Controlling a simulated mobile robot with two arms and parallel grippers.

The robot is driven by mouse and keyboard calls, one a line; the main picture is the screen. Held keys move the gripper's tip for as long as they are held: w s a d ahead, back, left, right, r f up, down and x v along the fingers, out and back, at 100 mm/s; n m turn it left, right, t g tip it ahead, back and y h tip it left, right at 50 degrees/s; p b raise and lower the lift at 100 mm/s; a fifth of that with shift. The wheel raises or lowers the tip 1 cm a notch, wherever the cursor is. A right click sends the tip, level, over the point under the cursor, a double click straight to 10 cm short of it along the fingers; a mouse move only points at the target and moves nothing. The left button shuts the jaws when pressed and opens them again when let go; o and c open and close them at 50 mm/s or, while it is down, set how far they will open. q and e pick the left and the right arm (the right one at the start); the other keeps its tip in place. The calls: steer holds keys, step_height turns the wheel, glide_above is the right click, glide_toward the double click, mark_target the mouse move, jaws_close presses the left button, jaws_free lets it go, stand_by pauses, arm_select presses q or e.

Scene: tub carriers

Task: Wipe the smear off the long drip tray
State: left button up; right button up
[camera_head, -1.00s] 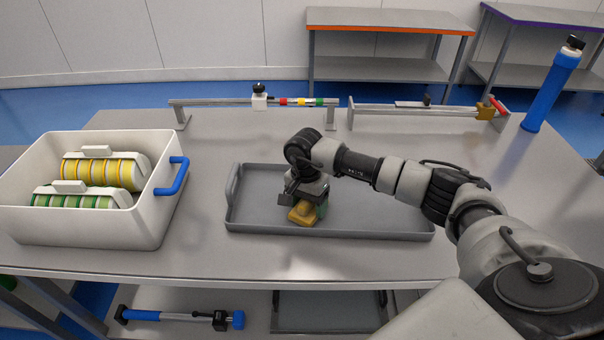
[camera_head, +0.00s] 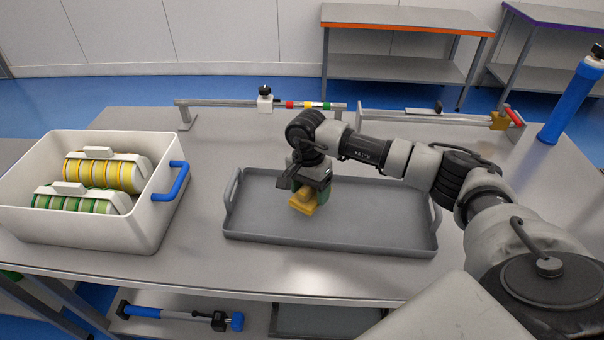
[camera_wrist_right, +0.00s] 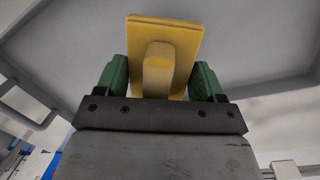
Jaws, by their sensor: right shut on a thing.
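The long drip tray (camera_head: 370,225) is a grey rectangular tray with raised ends, lying on the metal table; it also fills much of the right wrist view (camera_wrist_right: 245,45). My right gripper (camera_head: 307,192) is shut on a yellow wiper (camera_head: 303,206) over the left half of the tray. In the right wrist view the green fingers hold the yellow wiper (camera_wrist_right: 160,70) by its raised grip, with its flat plate beyond. I cannot tell if the wiper touches the tray floor. No smear shows on the visible tray floor; the part behind the wiper is hidden. My left gripper is not in view.
A white tub (camera_head: 90,225) with blue handle and yellow- and green-ringed carriers stands at the left. Two metal rails (camera_head: 225,103) run along the back. A blue cylinder (camera_head: 570,100) stands at the back right. Table surface (camera_head: 210,270) in front of the tray is clear.

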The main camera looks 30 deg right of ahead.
steer(key=shift+w+d+r+p, duration=0.15)
steer(key=shift+r+p, duration=0.25)
steer(key=shift+r, duration=0.5)
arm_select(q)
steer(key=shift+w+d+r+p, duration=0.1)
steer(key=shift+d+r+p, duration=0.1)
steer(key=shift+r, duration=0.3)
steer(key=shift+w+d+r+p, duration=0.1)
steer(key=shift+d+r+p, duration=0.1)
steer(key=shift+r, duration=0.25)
arm_select(e)
steer(key=shift+r, duration=0.7)
